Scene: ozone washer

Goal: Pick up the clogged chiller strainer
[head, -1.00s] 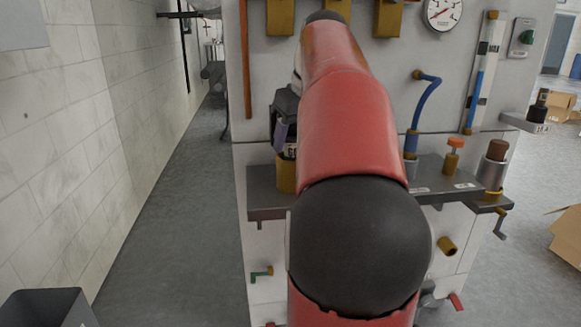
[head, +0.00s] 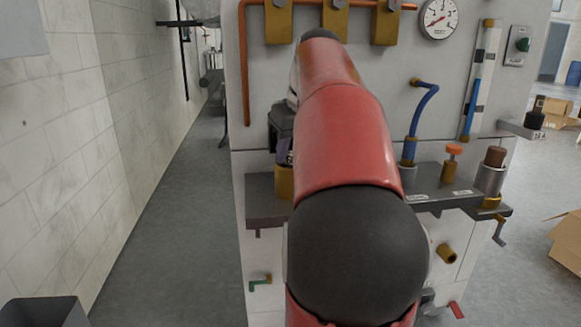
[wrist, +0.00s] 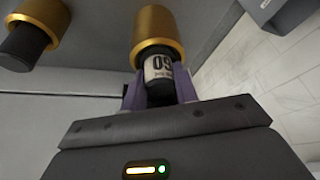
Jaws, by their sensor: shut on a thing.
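My gripper (wrist: 158,90) has its purple fingers shut on a dark cylinder with a white label reading "09" (wrist: 160,66). The cylinder's far end meets a brass-coloured socket (wrist: 152,30) and appears to sit in it. I take it for the strainer, but the label's small print is unreadable, so I cannot confirm it is the clogged one. In the head view my gripper (head: 284,150) is just above the brass socket (head: 284,184) at the shelf's left. My red arm hides much of it.
A second dark cylinder in a brass socket (wrist: 32,32) shows in the wrist view. The grey shelf (head: 268,210) also carries a blue hose (head: 426,105), an orange knob (head: 454,150) and a brown-topped cylinder (head: 495,156). Open floor (head: 170,220) lies left of the panel.

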